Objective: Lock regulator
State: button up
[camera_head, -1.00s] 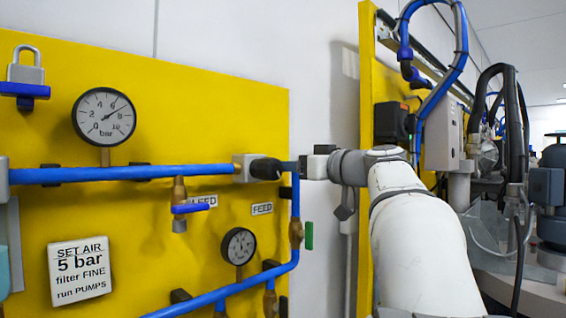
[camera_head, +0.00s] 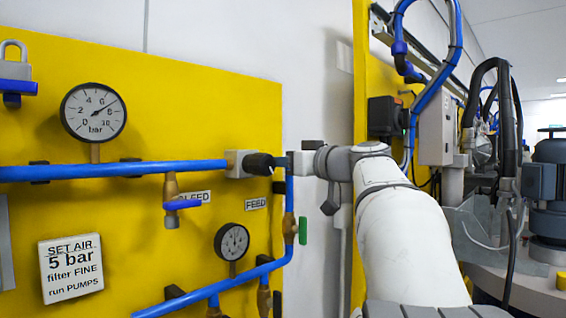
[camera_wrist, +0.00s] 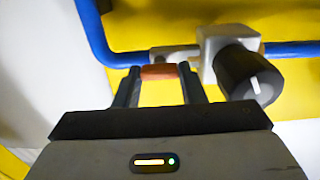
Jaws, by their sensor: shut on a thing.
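The regulator is a grey block (camera_head: 238,163) with a black knob (camera_head: 260,166) on the blue pipe of the yellow panel. In the wrist view its grey body (camera_wrist: 213,42) and the black knob (camera_wrist: 250,77), with a pale mark on its face, are right of my fingers. My gripper (camera_head: 287,163) is just right of the knob in the head view. In the wrist view my gripper (camera_wrist: 159,78) has its dark fingers on either side of a small reddish-brown piece (camera_wrist: 159,72), shut on it. A grey stub joins the regulator body behind this piece.
A small gauge (camera_head: 232,242) and a green handle (camera_head: 303,230) sit below the regulator. A sign (camera_head: 71,269) reads "SET AIR 5 bar". Machinery stands at right.

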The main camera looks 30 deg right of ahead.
jog(key=shift+m, duration=0.3)
jog(key=shift+d+f+m, duration=0.1)
jog(key=shift+d+m, duration=0.05)
jog(key=shift+m, duration=4.1)
jog(key=shift+d+f+m, duration=0.1)
jog(key=shift+m, duration=4.15)
jog(key=shift+w+f, duration=0.1)
jog(key=o, duration=1)
